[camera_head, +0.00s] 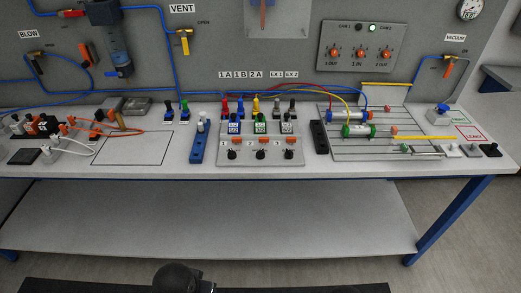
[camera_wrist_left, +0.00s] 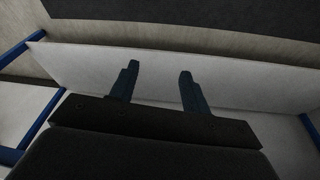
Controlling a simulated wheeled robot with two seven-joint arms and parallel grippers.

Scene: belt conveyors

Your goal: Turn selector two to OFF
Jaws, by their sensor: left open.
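A grey panel (camera_head: 210,153) on the bench has three numbered stations. The knob's pointer direction and any OFF mark are too small to read. My left gripper (camera_wrist_left: 158,80) is open and empty in the left wrist view, with its two fingers apart over a pale surface. It touches nothing visible and the selector is not in that view. My right gripper is in neither view.
Black knobs for stations 1 (camera_head: 232,155) and 3 (camera_head: 289,155) flank knob two. Coloured plugs and looping tubes stand behind the panel. A blue bar (camera_head: 198,146) stands left and a black bar (camera_head: 320,137) right. A lower shelf (camera_head: 210,215) runs under the bench (camera_head: 400,172).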

